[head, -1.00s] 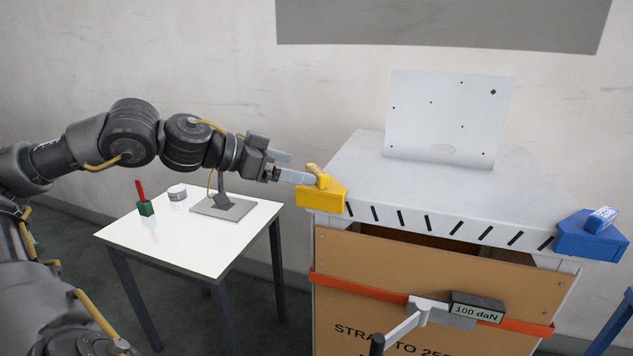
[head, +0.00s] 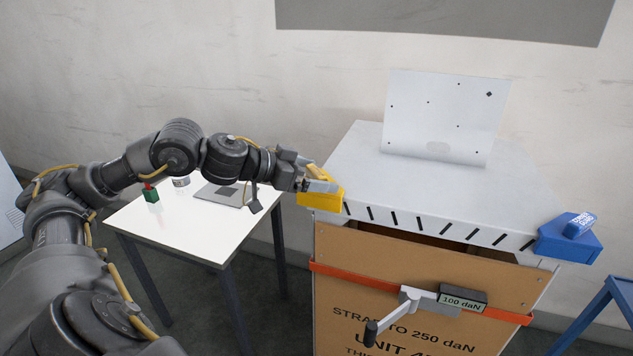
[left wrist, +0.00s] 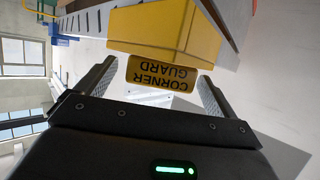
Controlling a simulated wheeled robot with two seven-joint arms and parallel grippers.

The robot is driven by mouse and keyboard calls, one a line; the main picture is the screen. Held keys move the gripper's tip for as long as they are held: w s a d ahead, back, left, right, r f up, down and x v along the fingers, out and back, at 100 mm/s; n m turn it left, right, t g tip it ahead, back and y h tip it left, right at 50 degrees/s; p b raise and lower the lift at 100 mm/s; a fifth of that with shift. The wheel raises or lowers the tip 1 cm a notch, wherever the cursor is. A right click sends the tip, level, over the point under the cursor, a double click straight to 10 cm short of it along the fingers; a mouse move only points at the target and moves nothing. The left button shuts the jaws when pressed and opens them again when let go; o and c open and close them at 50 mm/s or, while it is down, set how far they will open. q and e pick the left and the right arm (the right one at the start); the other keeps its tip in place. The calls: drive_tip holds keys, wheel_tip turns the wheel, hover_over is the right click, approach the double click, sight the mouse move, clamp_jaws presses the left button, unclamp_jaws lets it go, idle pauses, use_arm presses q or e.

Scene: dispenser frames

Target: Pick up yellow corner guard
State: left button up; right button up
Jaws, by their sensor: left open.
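The yellow corner guard (head: 322,198) sits on the left front corner of the grey-topped crate (head: 455,200). In the left wrist view its yellow body (left wrist: 165,32) and its upright tab marked CORNER GUARD (left wrist: 163,74) show upside down. My left gripper (head: 322,180) is at the guard, its fingers partly covering it in the head view. In the left wrist view the open fingers (left wrist: 155,88) stand on either side of the tab, with gaps visible between finger and tab. My right gripper is not in view.
A blue corner guard (head: 570,240) sits on the crate's right front corner. An orange strap (head: 360,280) with a ratchet and a 100 daN display (head: 463,300) crosses the crate front. A white table (head: 190,228) with small items stands left. A blue stand (head: 600,310) is at right.

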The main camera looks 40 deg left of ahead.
use_arm(q)
drive_tip(key=shift+c, duration=0.2)
drive_tip(key=c, duration=1)
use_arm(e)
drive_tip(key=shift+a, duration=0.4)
use_arm(q)
drive_tip(key=shift+r, duration=0.15)
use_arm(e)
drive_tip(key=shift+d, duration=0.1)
use_arm(q)
drive_tip(key=shift+r+p, duration=0.35)
drive_tip(key=shift+r, duration=0.25)
drive_tip(key=shift+s+a+r, duration=0.1)
drive_tip(key=shift+a+r, duration=0.15)
drive_tip(key=shift+r, duration=0.8)
drive_tip(key=s+a+r+b, duration=0.2)
drive_tip(key=a+r, duration=0.1)
drive_tip(key=s+a+r+b, duration=0.3)
drive_tip(key=a, duration=0.1)
drive_tip(key=s+a+r+b, duration=0.3)
drive_tip(key=shift+s+a+r, duration=0.2)
drive_tip(key=shift+a, duration=0.2)
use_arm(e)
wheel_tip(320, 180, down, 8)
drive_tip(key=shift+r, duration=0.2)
